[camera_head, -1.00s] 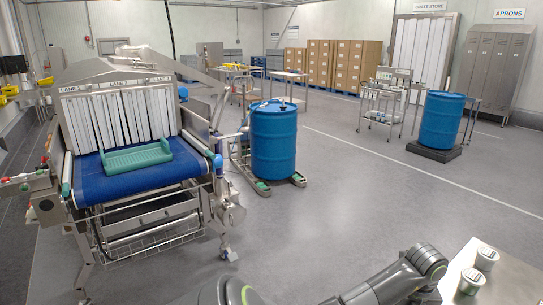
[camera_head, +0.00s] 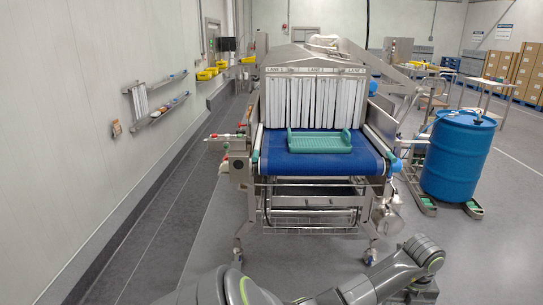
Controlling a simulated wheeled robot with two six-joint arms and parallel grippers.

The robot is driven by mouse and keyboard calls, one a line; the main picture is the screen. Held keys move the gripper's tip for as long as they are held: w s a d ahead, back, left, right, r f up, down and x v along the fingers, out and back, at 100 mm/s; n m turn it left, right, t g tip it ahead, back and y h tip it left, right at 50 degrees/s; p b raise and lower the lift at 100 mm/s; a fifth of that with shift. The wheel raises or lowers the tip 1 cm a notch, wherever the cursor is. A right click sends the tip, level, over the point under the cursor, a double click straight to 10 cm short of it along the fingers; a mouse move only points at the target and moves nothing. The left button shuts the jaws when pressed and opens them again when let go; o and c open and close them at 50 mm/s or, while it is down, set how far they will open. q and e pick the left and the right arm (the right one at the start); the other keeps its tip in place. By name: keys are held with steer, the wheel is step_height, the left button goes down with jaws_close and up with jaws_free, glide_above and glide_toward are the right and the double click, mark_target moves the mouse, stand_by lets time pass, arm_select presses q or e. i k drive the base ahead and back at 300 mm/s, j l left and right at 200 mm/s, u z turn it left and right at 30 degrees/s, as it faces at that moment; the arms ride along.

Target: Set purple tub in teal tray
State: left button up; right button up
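The teal tray (camera_head: 320,145) lies on the blue conveyor belt (camera_head: 318,165), close in front of the white strip curtain. It looks empty. No purple tub shows in the head view. Neither gripper shows; only grey links of my own arm cross the bottom of the picture.
The steel tunnel machine (camera_head: 314,65) stands in the middle on wheeled legs. Control buttons (camera_head: 228,140) stick out at its left. A blue drum (camera_head: 457,160) stands on a wheeled base to the right. Wall racks (camera_head: 155,100) hang at left. The floor before the machine is clear.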

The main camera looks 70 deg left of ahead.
mark_target(318, 138)
steer(key=i+u, duration=0.15)
steer(key=u, duration=1.4)
